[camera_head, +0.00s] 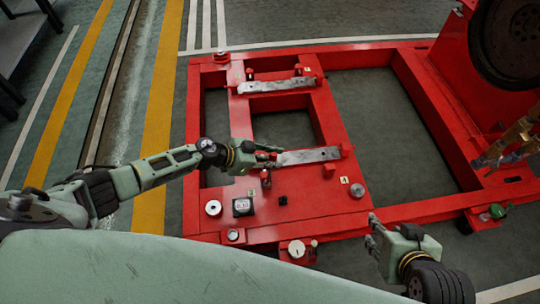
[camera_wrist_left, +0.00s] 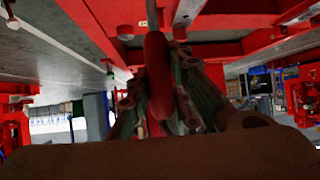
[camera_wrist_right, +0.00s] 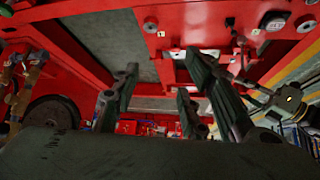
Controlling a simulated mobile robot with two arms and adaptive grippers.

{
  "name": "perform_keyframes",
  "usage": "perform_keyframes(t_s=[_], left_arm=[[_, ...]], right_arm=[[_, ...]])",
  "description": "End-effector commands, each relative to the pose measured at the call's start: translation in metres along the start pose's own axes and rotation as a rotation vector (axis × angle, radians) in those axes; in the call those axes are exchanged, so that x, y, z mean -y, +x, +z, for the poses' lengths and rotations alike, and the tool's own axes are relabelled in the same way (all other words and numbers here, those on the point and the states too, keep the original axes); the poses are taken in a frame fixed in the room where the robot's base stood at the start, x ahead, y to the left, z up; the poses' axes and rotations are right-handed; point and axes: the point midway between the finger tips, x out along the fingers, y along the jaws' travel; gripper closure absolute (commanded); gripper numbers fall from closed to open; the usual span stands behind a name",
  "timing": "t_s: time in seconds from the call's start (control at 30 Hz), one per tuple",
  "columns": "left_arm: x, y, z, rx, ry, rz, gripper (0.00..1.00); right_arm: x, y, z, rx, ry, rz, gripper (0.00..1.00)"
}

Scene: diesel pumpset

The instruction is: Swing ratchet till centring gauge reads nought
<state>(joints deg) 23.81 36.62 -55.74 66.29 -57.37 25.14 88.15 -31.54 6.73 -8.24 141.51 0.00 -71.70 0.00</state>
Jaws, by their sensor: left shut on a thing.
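My left gripper (camera_head: 272,152) is shut on a red handle (camera_wrist_left: 157,75), which appears to be the ratchet's. In the head view the handle is mostly hidden by the fingers, beside the near grey metal bar (camera_head: 309,156) on the red frame. A small square gauge with a white face and dark border (camera_head: 242,207) sits on the near red plate. Its digits are too small to read surely. My right gripper (camera_head: 374,232) is open and empty, off the frame's near edge; its fingers stand apart in the right wrist view (camera_wrist_right: 160,95).
The red base frame (camera_head: 395,212) has large openings onto the floor. A second grey bar (camera_head: 277,86) lies farther back. A red upright with a dark wheel (camera_head: 508,38) stands at the right. Small round fittings (camera_head: 213,207) dot the near plate.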

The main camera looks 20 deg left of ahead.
Motion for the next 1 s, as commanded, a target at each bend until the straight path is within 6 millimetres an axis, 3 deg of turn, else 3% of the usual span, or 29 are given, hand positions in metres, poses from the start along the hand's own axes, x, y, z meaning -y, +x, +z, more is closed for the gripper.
perform_keyframes(t_s=[0.13, 0.23, 0.47, 0.57, 0.8, 1.0], left_arm=[[-0.005, 0.004, -0.007, 0.017, -0.004, 0.007, 1.0], [-0.005, 0.006, -0.009, 0.032, -0.002, 0.006, 1.0], [-0.006, 0.013, -0.011, 0.067, 0.004, 0.003, 1.0], [-0.007, 0.015, -0.012, 0.082, 0.006, 0.002, 1.0], [-0.008, 0.022, -0.014, 0.116, 0.011, 0.001, 1.0], [-0.009, 0.026, -0.014, 0.137, 0.012, -0.001, 1.0]], right_arm=[[-0.007, -0.021, 0.053, 0.243, 0.007, 0.013, 0.6], [-0.009, -0.034, 0.073, 0.341, 0.011, 0.017, 0.6], [-0.009, -0.046, 0.066, 0.351, 0.011, 0.017, 0.6], [-0.009, -0.034, 0.07, 0.361, 0.011, 0.016, 0.6], [-0.007, 0.015, 0.095, 0.388, 0.009, 0.01, 0.6], [-0.005, 0.041, 0.113, 0.401, 0.007, 0.007, 0.6]])
